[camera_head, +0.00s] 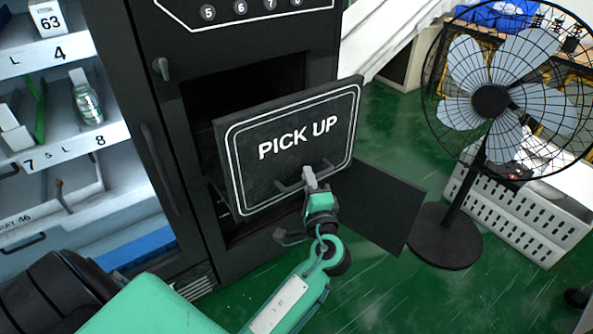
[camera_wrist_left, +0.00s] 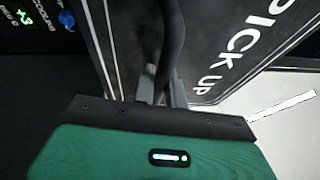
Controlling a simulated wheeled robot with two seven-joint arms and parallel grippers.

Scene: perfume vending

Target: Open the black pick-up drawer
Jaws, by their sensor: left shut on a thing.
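The black pick-up drawer (camera_head: 290,140) has a front panel marked "PICK UP" with a white outline. In the head view its panel stands forward of the black machine, with a dark opening behind it. A black bar handle (camera_head: 290,185) sits low on the panel. My left gripper (camera_head: 310,178) is at the handle and shut on it. In the left wrist view the fingers (camera_wrist_left: 162,88) close around the dark handle (camera_wrist_left: 172,40), with the drawer panel (camera_wrist_left: 235,50) to the right. My right gripper is not in view.
The black vending machine (camera_head: 150,100) surrounds the drawer, with numbered buttons above. White shelves (camera_head: 60,55) with a bottle (camera_head: 88,105) are at left. A standing fan (camera_head: 490,100) and a white crate (camera_head: 530,215) are at right. Green floor (camera_head: 390,140) lies between.

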